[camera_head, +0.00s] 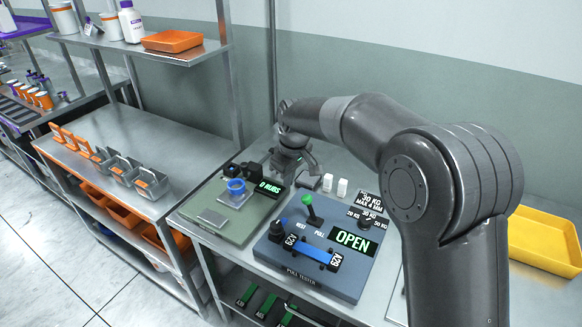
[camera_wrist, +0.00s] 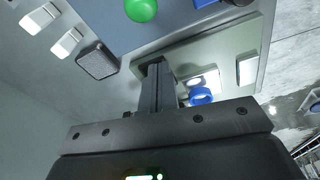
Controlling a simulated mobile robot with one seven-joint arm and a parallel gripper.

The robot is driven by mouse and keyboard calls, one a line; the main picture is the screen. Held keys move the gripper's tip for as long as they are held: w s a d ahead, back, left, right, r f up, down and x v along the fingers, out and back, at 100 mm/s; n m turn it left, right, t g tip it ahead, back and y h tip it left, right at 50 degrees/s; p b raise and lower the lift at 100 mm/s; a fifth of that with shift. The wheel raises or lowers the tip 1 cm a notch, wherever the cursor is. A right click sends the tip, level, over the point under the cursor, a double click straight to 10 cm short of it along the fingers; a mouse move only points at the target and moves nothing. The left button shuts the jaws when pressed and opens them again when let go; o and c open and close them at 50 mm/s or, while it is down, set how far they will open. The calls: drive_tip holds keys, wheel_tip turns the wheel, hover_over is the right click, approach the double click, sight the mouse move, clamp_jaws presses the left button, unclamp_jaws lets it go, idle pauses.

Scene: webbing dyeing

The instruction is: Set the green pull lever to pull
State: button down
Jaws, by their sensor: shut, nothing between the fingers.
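The green pull lever (camera_head: 307,201) stands on the blue-grey pull tester (camera_head: 345,277), behind the REST and PULL labels. Its round green knob also shows at the top edge of the wrist view (camera_wrist: 141,8). I cannot tell which label its stem is set to. The tester's display (camera_head: 352,240) reads OPEN. My gripper (camera_head: 300,182) is above the back of the bench, a little behind and left of the knob and apart from it. In the wrist view its fingers (camera_wrist: 158,68) are shut with nothing between them.
A blue strap (camera_head: 313,252) lies between two black clamps on the tester's front. A green-grey rub tester (camera_head: 215,222) with a blue ring (camera_head: 236,186) stands to the left. Small white blocks (camera_head: 342,186) stand behind. A yellow tray (camera_head: 543,240) is at the right.

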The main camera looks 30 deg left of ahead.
sight(309, 209)
wheel_tip(309, 209, down, 2)
drive_tip(key=shift+a+f, duration=0.15)
drive_tip(key=shift+f, duration=0.3)
drive_tip(key=shift+s+d+r, duration=0.15)
drive_tip(key=shift+d+r, duration=0.05)
drive_tip(key=shift+d, duration=0.75)
drive_tip(key=shift+s+d+r, duration=0.15)
drive_tip(key=shift+d+r, duration=0.05)
drive_tip(key=shift+d, duration=0.7)
